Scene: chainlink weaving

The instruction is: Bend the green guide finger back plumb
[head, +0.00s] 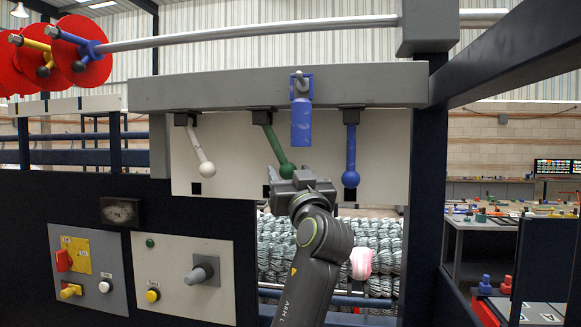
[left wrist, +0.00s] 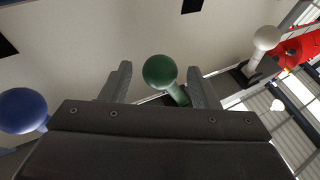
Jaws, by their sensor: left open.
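The green guide finger (head: 278,147) hangs from the rail by a black mount. It leans, with its ball end down and to the right of its mount, off to the right of a black square mark below. My left gripper (head: 299,179) is at the ball end, partly covering it. In the left wrist view the green ball (left wrist: 160,71) and its rod show between the two spread jaws of my left gripper (left wrist: 159,78), with gaps on both sides. Whether the ball is fully at jaw depth is unclear. My right gripper is not in view.
A white finger (head: 201,150) leans right on the left side. A blue finger (head: 351,155) hangs plumb on the right, close to my gripper. A pale panel (head: 232,170) stands behind.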

